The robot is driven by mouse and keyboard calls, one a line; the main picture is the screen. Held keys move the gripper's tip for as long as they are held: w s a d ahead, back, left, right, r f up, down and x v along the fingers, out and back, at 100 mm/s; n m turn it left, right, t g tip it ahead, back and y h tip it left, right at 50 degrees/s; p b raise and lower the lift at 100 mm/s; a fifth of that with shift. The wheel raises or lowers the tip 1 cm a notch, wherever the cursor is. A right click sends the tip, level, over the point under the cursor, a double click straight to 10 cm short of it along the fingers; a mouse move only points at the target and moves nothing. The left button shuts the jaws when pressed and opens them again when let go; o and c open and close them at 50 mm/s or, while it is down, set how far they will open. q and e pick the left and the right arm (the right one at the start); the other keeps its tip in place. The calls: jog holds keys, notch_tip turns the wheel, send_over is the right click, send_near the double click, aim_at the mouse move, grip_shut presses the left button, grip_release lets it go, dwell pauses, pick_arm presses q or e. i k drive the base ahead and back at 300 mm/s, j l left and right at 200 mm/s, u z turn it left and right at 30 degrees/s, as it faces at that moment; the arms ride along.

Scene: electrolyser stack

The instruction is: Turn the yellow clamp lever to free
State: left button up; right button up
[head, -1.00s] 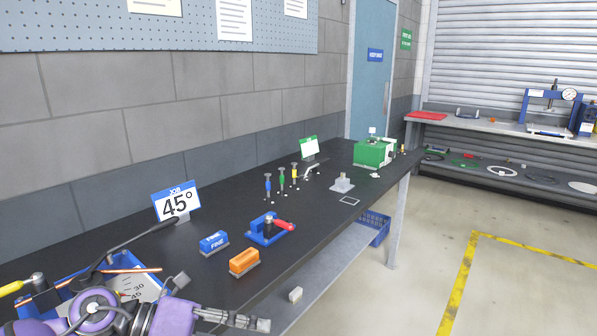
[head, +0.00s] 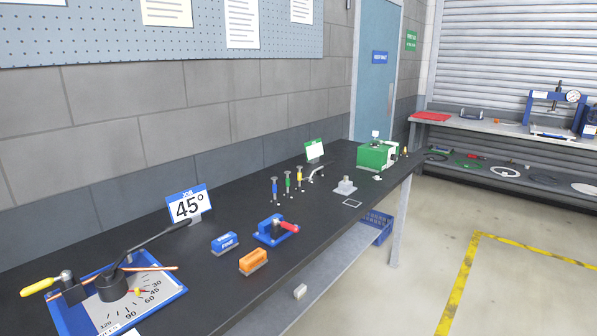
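The yellow clamp lever (head: 40,286) sticks out to the left from a dark clamp block (head: 68,284) at the near left of the bench. The block stands at the left of a blue-edged bending plate (head: 172,298) with a printed angle scale. A copper rod (head: 150,268) runs from the clamp across the plate. A black round post (head: 112,287) with a long dark arm (head: 152,241) stands on the plate. A small yellow and red pointer (head: 139,291) lies by the post. Neither gripper shows now.
A "45°" job sign (head: 188,205) stands behind the plate. A blue block (head: 224,243), an orange block (head: 253,262) and a blue fixture with a red handle (head: 277,230) sit to the right. The black bench top (head: 120,240) is clear between them.

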aim_at(66, 275)
jog(key=u, duration=1.55)
